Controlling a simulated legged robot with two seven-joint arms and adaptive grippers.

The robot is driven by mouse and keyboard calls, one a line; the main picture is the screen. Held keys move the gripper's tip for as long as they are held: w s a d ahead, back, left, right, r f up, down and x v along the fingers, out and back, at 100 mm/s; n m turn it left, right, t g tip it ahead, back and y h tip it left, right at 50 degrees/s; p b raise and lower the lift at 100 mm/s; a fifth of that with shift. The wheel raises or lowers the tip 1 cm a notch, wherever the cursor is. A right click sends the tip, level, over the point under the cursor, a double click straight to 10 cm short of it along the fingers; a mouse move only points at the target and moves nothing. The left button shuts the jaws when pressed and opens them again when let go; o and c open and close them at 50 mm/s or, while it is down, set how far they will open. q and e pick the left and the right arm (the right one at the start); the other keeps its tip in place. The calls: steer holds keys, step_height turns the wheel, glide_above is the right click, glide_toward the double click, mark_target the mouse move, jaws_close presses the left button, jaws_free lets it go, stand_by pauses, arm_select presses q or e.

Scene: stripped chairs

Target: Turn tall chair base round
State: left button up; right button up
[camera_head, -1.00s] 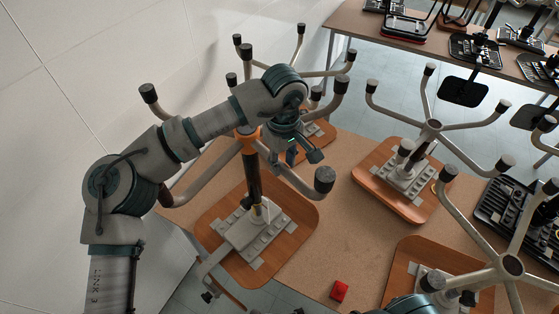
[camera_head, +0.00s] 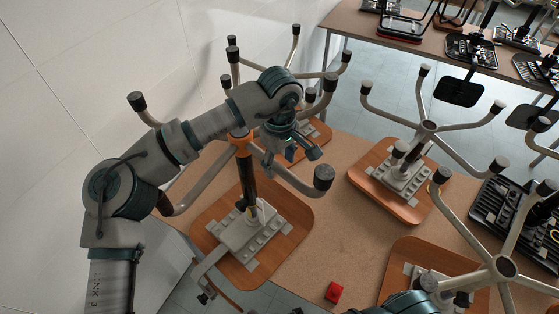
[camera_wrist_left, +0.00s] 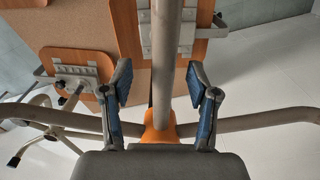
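The tall chair base (camera_head: 243,162) stands upside down on its wooden seat board (camera_head: 295,217), with an orange collar (camera_head: 240,136) and several grey legs spread at the top. My left gripper (camera_head: 300,148) is among these legs in the head view, partly hidden by its own wrist. In the left wrist view, the fingers of my left gripper (camera_wrist_left: 160,80) stand apart on both sides of one grey leg (camera_wrist_left: 166,45). Gaps show between the leg and both fingers. The orange collar (camera_wrist_left: 158,128) is below the fingers there.
Other upturned chair bases stand close by, one at the right (camera_head: 428,126) and one at the lower right (camera_head: 503,267). A red block (camera_head: 334,292) lies near the table's front edge. A white wall (camera_head: 90,70) is close at the left.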

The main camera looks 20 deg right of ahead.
arm_select(q)
steer(key=shift+w+d, duration=0.1)
steer(key=shift+d, duration=0.05)
steer(key=shift+r, duration=0.15)
step_height(320, 180, up, 10)
steer(key=shift+r, duration=0.2)
steer(key=shift+w+d+r, duration=0.1)
steer(key=shift+d+r, duration=0.1)
steer(key=shift+r, duration=0.4)
arm_select(e)
steer(key=shift+d, duration=0.15)
arm_select(q)
steer(key=shift+a, duration=0.15)
